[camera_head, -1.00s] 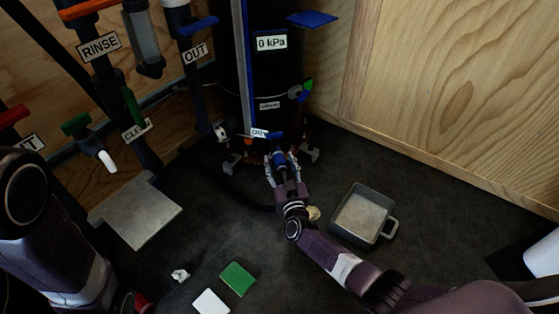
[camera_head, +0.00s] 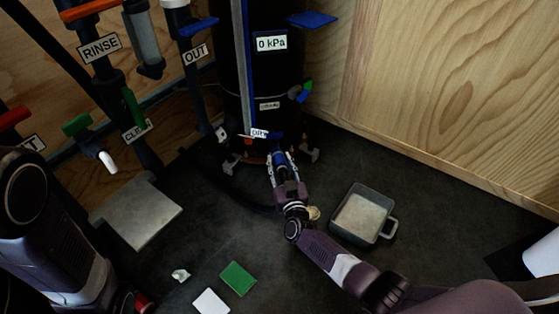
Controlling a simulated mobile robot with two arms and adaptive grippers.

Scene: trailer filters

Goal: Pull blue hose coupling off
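The blue hose coupling (camera_head: 281,158) is at the foot of the black filter tank (camera_head: 275,95), just under the small white label. My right gripper (camera_head: 282,168) reaches in from the lower right, with its fingers on both sides of the coupling. Whether the fingers press on it is too small to tell. A dark hose (camera_head: 235,195) runs along the floor from the tank's left side toward my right gripper. My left arm stands at the left edge, and its gripper is not clearly visible.
A grey pan (camera_head: 391,228) with a handle stands on the floor right of my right arm. A green pad (camera_head: 238,279), a white pad (camera_head: 211,302) and a crumpled white scrap (camera_head: 180,275) lie in front. Valve pipes and a grey plate (camera_head: 150,222) are left. Wooden walls close the back.

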